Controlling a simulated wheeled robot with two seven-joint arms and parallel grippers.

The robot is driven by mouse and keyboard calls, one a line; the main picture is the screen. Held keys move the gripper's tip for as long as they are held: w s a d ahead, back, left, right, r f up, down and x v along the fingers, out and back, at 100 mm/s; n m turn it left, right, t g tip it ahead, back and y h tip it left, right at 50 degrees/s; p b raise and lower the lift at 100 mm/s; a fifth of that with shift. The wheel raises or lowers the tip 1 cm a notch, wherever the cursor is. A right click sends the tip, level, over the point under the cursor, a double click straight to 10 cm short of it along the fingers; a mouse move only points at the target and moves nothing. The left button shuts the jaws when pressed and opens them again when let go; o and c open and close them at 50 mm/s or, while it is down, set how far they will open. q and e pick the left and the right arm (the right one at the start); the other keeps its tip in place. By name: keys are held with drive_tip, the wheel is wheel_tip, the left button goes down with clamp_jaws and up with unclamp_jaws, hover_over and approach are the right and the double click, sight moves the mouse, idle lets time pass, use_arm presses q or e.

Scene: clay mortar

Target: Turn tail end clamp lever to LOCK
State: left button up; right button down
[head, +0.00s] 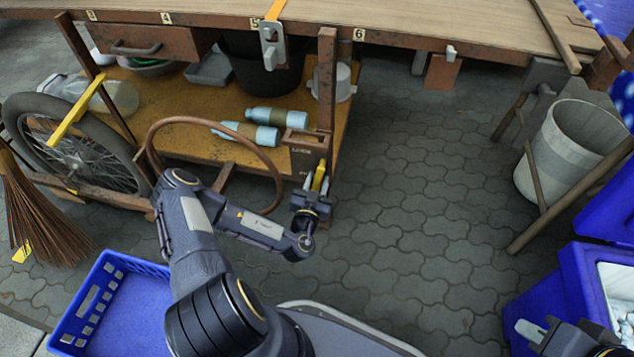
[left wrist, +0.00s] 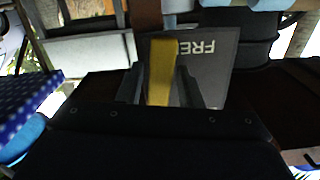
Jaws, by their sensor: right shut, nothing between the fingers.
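A yellow lever (head: 319,176) stands at the lower right leg of the workbench in the head view. My left gripper (head: 313,196) is at this lever. In the left wrist view the yellow lever (left wrist: 162,72) lies between the two fingers of my left gripper (left wrist: 161,90), close to both; whether they press on it is unclear. A grey plate (left wrist: 215,62) with the letters "FRE", the rest hidden, is just behind the lever. The lever's pivot is hidden. My right gripper (head: 532,329) is shut and empty at the bottom right, partly cut off.
A brown hose (head: 215,122) loops beside my left forearm. Blue-and-cream cylinders (head: 262,125) lie on the lower shelf. A spoked wheel (head: 85,155) with a yellow bar (head: 75,112) is left. A blue crate (head: 75,320) and blue box (head: 560,285) flank me. Paving (head: 420,180) is clear mid-right.

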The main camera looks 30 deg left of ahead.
use_arm(q)
clamp_jaws()
drive_tip(key=shift+s+a+r+m+p, duration=0.15)
drive_tip(key=shift+m+p, duration=0.25)
drive_tip(key=shift+p, duration=0.4)
drive_tip(key=m+p, duration=0.1)
drive_tip(key=a+m+p, duration=0.1)
drive_tip(key=p, duration=0.1)
drive_tip(key=shift+a+r+m+p, duration=0.15)
drive_tip(key=shift+r+m+p, duration=0.15)
drive_tip(key=shift+r+m, duration=0.1)
drive_tip(key=m+p, duration=0.1)
drive_tip(key=a+m+p, duration=0.1)
drive_tip(key=m+p, duration=0.1)
drive_tip(key=shift+s+a+r, duration=0.15)
drive_tip(key=shift+s+r, duration=0.1)
drive_tip(key=shift+m, duration=0.3)
